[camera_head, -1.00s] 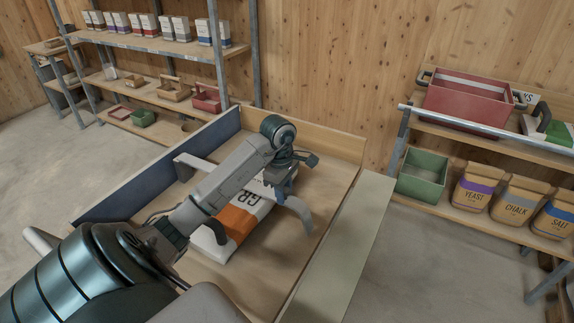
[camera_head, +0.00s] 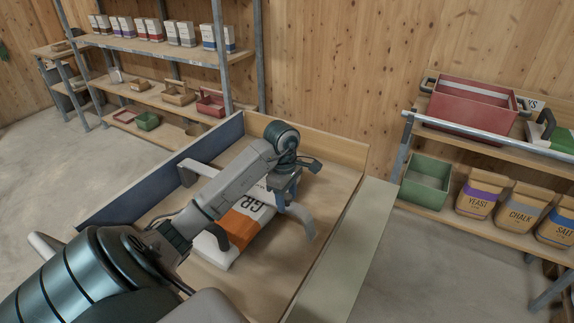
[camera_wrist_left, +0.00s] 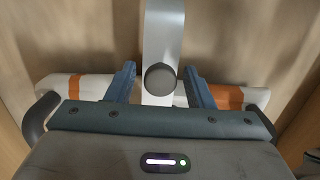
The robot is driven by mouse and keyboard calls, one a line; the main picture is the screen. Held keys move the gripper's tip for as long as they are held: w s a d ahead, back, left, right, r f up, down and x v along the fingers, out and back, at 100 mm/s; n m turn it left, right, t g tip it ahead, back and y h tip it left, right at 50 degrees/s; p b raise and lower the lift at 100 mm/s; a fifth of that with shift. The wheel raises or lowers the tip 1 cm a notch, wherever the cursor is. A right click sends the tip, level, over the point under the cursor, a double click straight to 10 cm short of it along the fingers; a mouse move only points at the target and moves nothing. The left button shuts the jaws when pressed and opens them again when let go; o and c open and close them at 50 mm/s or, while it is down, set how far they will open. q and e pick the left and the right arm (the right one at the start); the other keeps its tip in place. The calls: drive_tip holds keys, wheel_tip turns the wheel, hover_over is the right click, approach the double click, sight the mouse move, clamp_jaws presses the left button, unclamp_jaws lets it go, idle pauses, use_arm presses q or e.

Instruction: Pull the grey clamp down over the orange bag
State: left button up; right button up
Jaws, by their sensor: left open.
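The orange bag (camera_head: 238,226), white with an orange band and dark lettering, lies flat in a wooden-floored bay, partly hidden by my left arm. The grey clamp (camera_head: 301,217) is a bar with bent-down ends crossing over the bag; my arm hides its middle. I cannot tell whether it touches the bag. My left gripper (camera_head: 285,197) is at the clamp's middle. In the left wrist view, the open fingers (camera_wrist_left: 160,86) stand on either side of the clamp's bar (camera_wrist_left: 163,30) and its dark round knob (camera_wrist_left: 160,79). The bag (camera_wrist_left: 75,87) shows beyond them. My right gripper is not in view.
A dark blue panel (camera_head: 150,180) bounds the bay on the left, a low wooden wall (camera_head: 335,148) at the back, and a pale ledge (camera_head: 350,255) on the right. Shelves with boxes and bags stand against the wall at back left and right.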

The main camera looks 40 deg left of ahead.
use_arm(q)
drive_tip(key=r+p, duration=0.2)
drive_tip(key=r, duration=0.1)
drive_tip(key=r+p, duration=0.5)
drive_tip(key=r, duration=0.1)
drive_tip(key=shift+s+a+p, duration=0.1)
drive_tip(key=shift+a+p, duration=0.2)
drive_tip(key=shift+p, duration=0.1)
drive_tip(key=shift+r+p, duration=0.35)
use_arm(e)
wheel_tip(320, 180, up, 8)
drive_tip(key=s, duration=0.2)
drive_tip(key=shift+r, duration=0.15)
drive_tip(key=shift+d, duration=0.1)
